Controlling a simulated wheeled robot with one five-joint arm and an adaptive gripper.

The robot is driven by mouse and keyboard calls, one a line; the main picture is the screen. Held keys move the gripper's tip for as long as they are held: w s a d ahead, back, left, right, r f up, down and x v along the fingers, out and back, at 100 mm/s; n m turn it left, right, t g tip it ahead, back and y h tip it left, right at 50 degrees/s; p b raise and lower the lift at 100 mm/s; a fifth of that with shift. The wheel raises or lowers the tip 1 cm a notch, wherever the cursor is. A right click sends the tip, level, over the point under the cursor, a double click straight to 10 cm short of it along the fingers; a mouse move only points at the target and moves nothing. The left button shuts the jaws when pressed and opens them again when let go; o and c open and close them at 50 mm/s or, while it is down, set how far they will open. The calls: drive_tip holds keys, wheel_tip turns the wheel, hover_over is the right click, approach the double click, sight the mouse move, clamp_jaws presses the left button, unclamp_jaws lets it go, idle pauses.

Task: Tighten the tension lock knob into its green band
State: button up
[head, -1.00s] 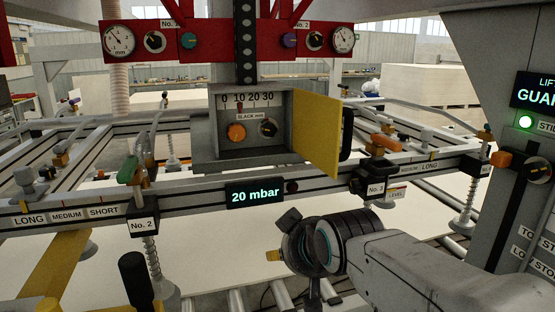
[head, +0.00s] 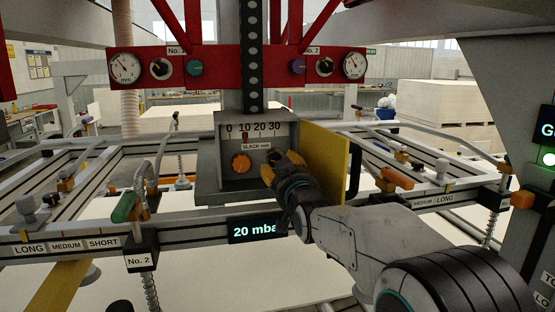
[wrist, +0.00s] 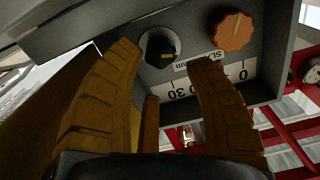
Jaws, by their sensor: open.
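An open grey box (head: 207,165) on the gantry holds an orange knob (head: 241,163), which also shows in the wrist view (wrist: 232,32), and a black knob (wrist: 158,47) on a pale round plate. No tension lock label or green band can be made out, so I cannot tell which knob the task names. My gripper (head: 278,170) is at the box's open front, hiding the black knob in the head view. In the wrist view its yellow fingers (wrist: 163,55) are spread, with the black knob beyond and between their tips. Contact is not visible.
A yellow door (head: 327,158) stands open along the box's right side, close to my gripper. The slack scale (head: 252,130) is above the knobs, its red pointer near 10. The 20 mbar display (head: 254,230) and the gantry rail (head: 80,243) lie below.

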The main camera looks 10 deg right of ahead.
sight(275, 160)
drive_tip(key=shift+w+p, duration=1)
drive_tip(key=shift+w, duration=1.6)
drive_tip(key=shift+o, duration=0.4)
drive_tip(key=c, duration=1)
drive_tip(key=shift+f+m+b, duration=0.15)
drive_tip(key=shift+m+b, duration=0.15)
drive_tip(key=shift+b, duration=0.5)
drive_tip(key=shift+f+m+b, duration=0.1)
drive_tip(key=shift+m+b, duration=0.8)
drive_tip(key=shift+b, duration=0.35)
drive_tip(key=shift+m+b, duration=0.85)
drive_tip(key=shift+m, duration=0.05)
drive_tip(key=shift+r+m, duration=0.3)
drive_tip(key=shift+m, duration=0.2)
